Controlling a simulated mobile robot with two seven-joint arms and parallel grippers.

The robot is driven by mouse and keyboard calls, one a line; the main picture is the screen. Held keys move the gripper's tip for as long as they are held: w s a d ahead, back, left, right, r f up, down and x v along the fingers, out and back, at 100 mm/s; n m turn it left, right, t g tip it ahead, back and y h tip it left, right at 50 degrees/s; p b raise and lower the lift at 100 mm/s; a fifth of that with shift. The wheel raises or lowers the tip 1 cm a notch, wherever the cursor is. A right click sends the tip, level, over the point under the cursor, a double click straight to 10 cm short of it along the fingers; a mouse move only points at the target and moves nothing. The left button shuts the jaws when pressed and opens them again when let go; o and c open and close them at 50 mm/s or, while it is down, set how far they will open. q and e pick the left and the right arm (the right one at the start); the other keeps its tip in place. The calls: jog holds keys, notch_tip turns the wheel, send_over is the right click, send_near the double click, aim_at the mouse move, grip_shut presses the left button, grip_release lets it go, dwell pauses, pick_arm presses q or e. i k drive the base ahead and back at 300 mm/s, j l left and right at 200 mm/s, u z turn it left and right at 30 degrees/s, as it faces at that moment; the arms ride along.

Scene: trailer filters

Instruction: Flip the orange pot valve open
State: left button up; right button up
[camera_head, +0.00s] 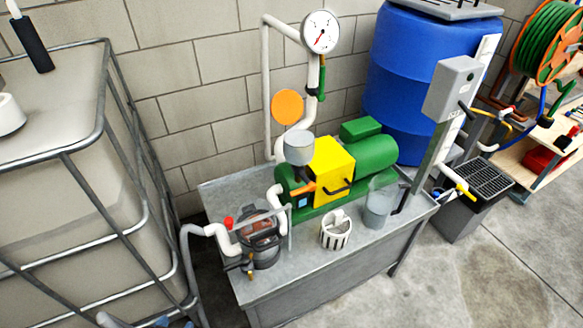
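A small orange handle (305,187) sits just below a grey cup-shaped pot (298,148), at the left end of a green pump (350,165). The handle looks roughly horizontal, pointing left to right, close to the yellow box (334,168). Its fine detail is too small to tell. A flat orange disc (287,106) stands higher up, by the white pipe in front of the wall. Neither of my grippers can be made out in this view.
A grey metal bench (300,268) carries the pump, a slotted white basket (336,230), a clear beaker (379,205) and a strainer housing (260,240). A caged tank (60,200) stands left, a blue barrel (415,80) behind. Floor at the front right is clear.

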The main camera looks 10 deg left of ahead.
aim_at(312, 187)
jog(key=i+u, duration=0.1)
jog(key=k+l, duration=0.15)
jog(key=l, duration=0.15)
jog(key=k+l, duration=0.1)
jog(key=l, duration=0.2)
jog(key=k+l+z, duration=0.1)
jog(key=l, duration=0.2)
jog(key=k+l, duration=0.15)
jog(key=l, duration=0.15)
